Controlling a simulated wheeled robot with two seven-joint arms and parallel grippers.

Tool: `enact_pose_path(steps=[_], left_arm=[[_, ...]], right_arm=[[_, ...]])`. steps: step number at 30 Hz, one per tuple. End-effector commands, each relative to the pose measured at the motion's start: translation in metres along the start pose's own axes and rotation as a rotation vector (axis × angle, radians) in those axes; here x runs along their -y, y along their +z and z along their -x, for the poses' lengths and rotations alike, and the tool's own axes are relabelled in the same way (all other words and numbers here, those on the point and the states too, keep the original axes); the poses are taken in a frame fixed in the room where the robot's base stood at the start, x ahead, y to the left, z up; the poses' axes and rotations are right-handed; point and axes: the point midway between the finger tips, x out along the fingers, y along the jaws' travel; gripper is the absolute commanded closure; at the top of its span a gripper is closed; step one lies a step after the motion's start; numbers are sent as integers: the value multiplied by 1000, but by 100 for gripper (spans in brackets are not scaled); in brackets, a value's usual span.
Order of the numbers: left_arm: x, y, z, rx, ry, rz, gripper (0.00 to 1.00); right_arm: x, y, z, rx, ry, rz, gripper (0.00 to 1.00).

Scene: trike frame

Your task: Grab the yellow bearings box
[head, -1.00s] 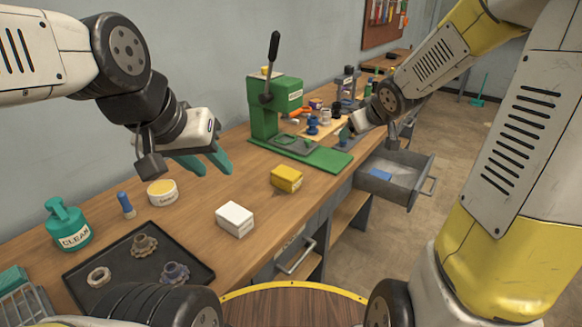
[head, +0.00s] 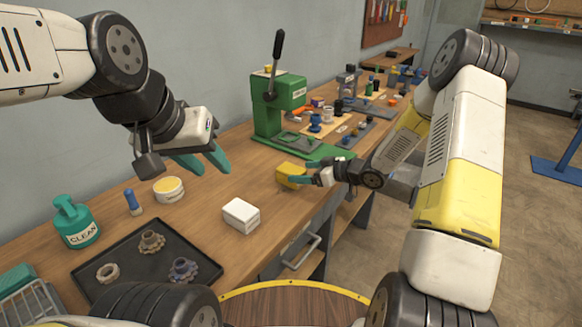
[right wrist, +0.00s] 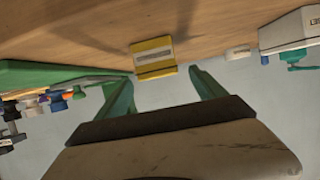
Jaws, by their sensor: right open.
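The yellow bearings box (head: 290,176) sits on the wooden bench in front of the green press. It also shows in the right wrist view (right wrist: 153,56), with a pale label on its face, just beyond my fingertips. My right gripper (head: 306,180) is close to the box from the right, partly covering it in the head view; its teal fingers (right wrist: 160,80) are apart, with nothing held between them. My left gripper (head: 205,163) hangs above the bench to the left of the box, its two teal fingers apart and empty.
A white box (head: 241,216) stands on the bench nearer me. A dark tray (head: 125,285) holds gears, beside a teal CLEAN bottle (head: 76,225) and a yellow-topped tub (head: 169,190). The green press (head: 270,115) stands behind the yellow box.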

Motion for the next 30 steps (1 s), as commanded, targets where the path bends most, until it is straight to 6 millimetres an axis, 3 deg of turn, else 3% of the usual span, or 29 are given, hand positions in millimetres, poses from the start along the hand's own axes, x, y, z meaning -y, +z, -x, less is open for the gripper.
enact_pose_path(steps=[12, 19, 30], left_arm=[[0, 0, 0, 0, 0, 0, 64], [0, 0, 0, 0, 0, 0, 64], [0, 0, 0, 0, 0, 0, 64]], right_arm=[[0, -1, -51, 0, -1, 2, 20], [-1, -1, -54, 1, 2, 0, 20], [-1, -1, -53, 2, 2, 1, 91]])
